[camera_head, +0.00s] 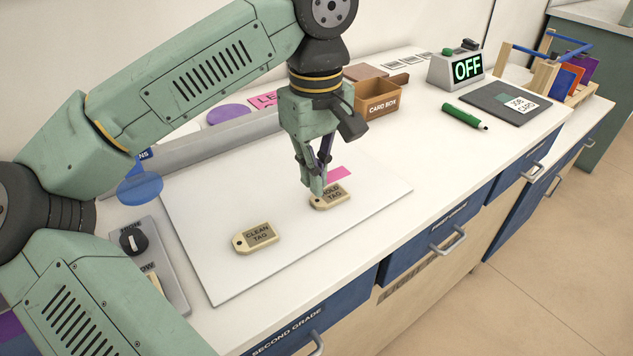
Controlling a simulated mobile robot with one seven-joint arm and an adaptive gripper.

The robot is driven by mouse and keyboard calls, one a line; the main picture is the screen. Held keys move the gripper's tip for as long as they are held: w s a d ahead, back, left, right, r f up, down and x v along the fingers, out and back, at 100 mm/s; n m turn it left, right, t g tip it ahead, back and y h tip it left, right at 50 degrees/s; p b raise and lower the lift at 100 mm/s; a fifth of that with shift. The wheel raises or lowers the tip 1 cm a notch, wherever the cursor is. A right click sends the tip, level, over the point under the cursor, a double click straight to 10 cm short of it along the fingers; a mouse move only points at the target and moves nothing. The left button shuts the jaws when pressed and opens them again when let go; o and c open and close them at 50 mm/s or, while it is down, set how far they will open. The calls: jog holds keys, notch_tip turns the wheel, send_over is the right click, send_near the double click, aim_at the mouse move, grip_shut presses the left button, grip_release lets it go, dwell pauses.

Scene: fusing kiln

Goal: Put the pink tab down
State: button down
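My gripper (318,186) points down over the white board (210,215). Its fingers look closed together, with the pink tab (340,173) at their tips. The tab is flat and sticks out to the right; its left end is hidden by the fingers. I cannot tell how far the tab is above the board. The cream hold tag (328,203) lies just below and in front of the fingertips, partly covered by them. The cream clean tag (256,238) lies on the board to the lower left.
A card box (379,99) stands behind the gripper. A display (455,68) reads OFF. A green marker (465,116) and a dark job card board (502,103) lie to the right. A knob panel (150,260) is at the left.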

aim_at(316, 206)
notch_tip(316, 206, down, 3)
jog(key=shift+w+f+p, duration=0.1)
jog(key=shift+p, duration=0.35)
jog(key=shift+f+b, duration=0.4)
jog(key=shift+f, duration=0.1)
jog(key=c, duration=1.8)
grip_release()
jog(key=shift+r, duration=0.15)
jog(key=shift+r, duration=0.1)
notch_tip(316, 206, up, 12)
jog(key=shift+r, duration=0.1)
